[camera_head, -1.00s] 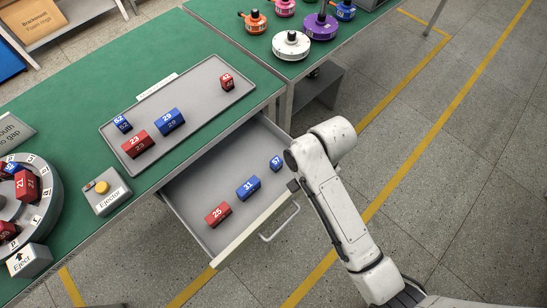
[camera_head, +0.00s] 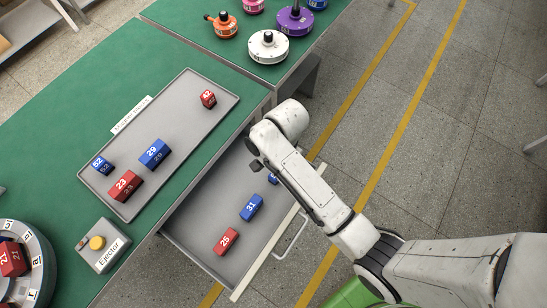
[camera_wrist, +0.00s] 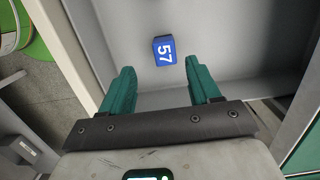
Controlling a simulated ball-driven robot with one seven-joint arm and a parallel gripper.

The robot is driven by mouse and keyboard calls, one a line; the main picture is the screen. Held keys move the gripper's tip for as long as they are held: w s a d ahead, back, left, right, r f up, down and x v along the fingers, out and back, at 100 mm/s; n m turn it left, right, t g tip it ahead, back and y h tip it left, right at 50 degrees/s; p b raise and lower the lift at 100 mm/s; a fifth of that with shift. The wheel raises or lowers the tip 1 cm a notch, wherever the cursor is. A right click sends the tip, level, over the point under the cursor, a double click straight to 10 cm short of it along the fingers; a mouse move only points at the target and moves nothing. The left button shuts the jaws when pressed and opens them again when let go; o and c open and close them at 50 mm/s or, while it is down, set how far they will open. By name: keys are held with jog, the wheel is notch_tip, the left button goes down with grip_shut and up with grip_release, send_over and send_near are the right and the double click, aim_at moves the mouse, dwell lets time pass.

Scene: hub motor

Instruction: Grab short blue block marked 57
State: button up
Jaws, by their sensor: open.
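The short blue block marked 57 (camera_wrist: 164,50) lies in the open drawer. In the head view it (camera_head: 273,179) is partly hidden by my arm. My gripper (camera_wrist: 162,72) is open, with two green fingers pointing toward the block. In the wrist view the block shows between the finger lines, just beyond the tips, and nothing is held. In the head view my gripper is mostly hidden behind my arm over the drawer.
The drawer (camera_head: 190,240) also holds a blue block 31 (camera_head: 251,207) and a red block 25 (camera_head: 226,241). A tray (camera_head: 190,115) with several blocks lies on the green bench above. In the wrist view, drawer walls stand left and right of the fingers.

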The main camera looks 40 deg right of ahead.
jog(key=shift+w+a+f, duration=0.1)
jog(key=shift+a+f, duration=0.1)
jog(key=shift+f, duration=0.85)
jog(key=shift+a+f, duration=0.15)
jog(key=shift+f, duration=0.9)
jog(key=shift+w+a+f, duration=0.1)
jog(key=shift+a+f, duration=0.1)
jog(key=shift+f, duration=0.85)
jog(key=shift+c, duration=0.3)
jog(key=c, duration=1.1)
